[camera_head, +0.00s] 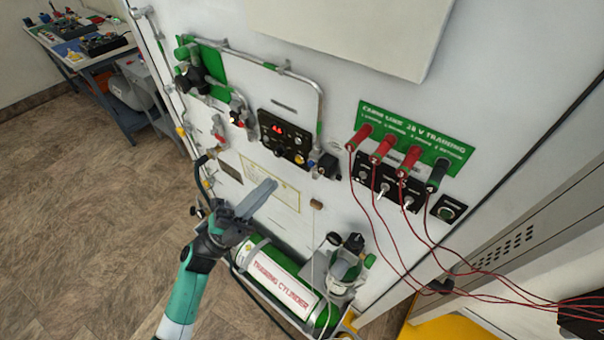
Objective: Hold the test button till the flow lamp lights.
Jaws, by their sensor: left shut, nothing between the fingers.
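A black control box (286,138) with a red lit display (277,129) is mounted on the white trainer panel. Small buttons or lamps sit along its lower part, including a yellowish round one (300,158); their labels are too small to read, so I cannot tell which is the test button or flow lamp. My left gripper (270,185) is shut and empty, its fingers pointing up and right below the box, apart from it in the picture. My right gripper is out of view.
A green training cylinder (270,285) lies below my left gripper. Red plugs (383,148) with trailing red wires (385,230) fill the right side. Pipes and a black regulator (190,78) are at upper left. A workbench (85,60) stands far left, with open floor before it.

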